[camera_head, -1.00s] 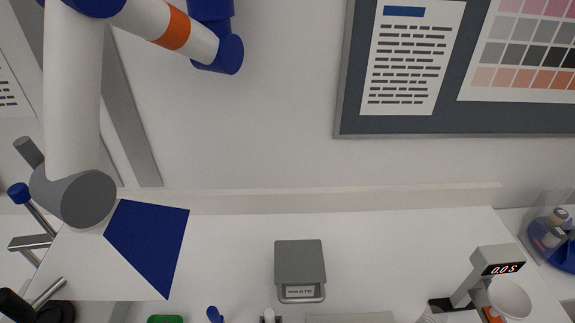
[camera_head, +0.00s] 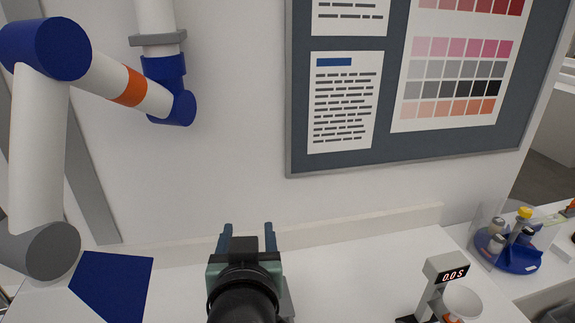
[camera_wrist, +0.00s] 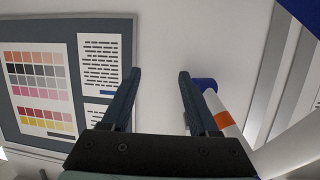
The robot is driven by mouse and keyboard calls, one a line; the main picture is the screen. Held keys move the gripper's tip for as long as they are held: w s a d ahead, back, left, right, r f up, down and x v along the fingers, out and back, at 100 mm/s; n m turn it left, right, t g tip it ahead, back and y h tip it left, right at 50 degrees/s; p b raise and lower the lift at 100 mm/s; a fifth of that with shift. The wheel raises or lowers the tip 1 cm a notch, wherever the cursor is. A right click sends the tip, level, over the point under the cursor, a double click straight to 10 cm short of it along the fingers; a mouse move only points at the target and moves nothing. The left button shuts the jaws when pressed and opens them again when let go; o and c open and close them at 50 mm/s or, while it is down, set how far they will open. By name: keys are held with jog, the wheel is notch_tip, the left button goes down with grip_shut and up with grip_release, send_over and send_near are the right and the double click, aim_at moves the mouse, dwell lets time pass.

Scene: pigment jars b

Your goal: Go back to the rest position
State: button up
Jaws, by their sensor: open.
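My gripper (camera_head: 248,232) is at the lower middle of the head view, its two dark fingers pointing up and away from the camera. It is open, with nothing between the fingers. The wrist view also shows the gripper (camera_wrist: 158,76) with its fingers spread apart and bare wall beyond them. It is raised in front of the back wall and touches nothing that I can see. My wrist and gripper cover part of the white bench (camera_head: 350,275).
A white and blue jointed arm with an orange band (camera_head: 127,87) stands at left. A wall board (camera_head: 300,150) hangs behind. A digital scale (camera_head: 442,268) stands at right, with a white bowl (camera_head: 462,302) beside it. A blue round holder (camera_head: 505,257) with jars stands further right.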

jog(key=w+d+r+m+t+h, duration=0.1)
jog(key=d+r+t+h, duration=0.15)
jog(key=d+r, duration=0.5)
jog(key=s+r+t+b, duration=0.3)
jog(key=s+r+t, duration=0.2)
jog(key=r, duration=0.4)
jog(key=s+r+t+b, duration=0.4)
jog(key=s+r+t, duration=0.1)
jog(key=s+r, duration=0.3)
jog(key=shift+a+r+y, duration=0.35)
jog(key=shift+r, duration=0.55)
